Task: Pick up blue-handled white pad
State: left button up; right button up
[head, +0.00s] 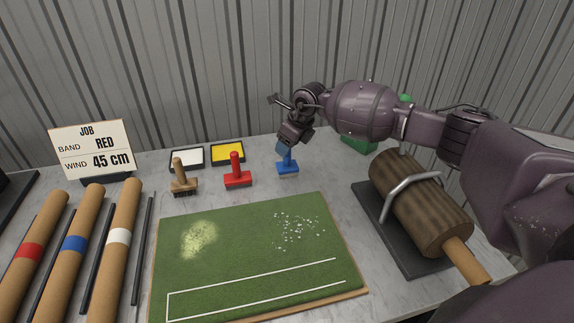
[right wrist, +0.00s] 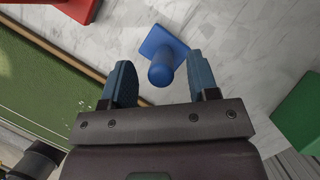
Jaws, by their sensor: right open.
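The blue-handled pad (head: 287,167) stands upright on the grey marble-look table behind the turf board, with a pale strip showing under its blue base. The right wrist view shows its blue handle and square base (right wrist: 162,52) from above. My right gripper (head: 285,146) is right over the handle in the head view. In the right wrist view the gripper's two blue fingers (right wrist: 158,85) are open, with the handle top between and just ahead of their tips. No contact shows. My left gripper is not in view.
A red-handled tool (head: 237,172) and a wooden brush (head: 182,180) stand to the left. White (head: 187,158) and yellow (head: 228,153) trays lie behind them. The green turf board (head: 250,255) is in front. A wooden roller (head: 415,200) and a green block (head: 358,144) are to the right.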

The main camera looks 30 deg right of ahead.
aim_at(287, 158)
jog(key=shift+x, duration=1.45)
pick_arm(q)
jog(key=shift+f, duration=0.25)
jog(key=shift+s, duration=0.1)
pick_arm(e)
jog(key=c, duration=1)
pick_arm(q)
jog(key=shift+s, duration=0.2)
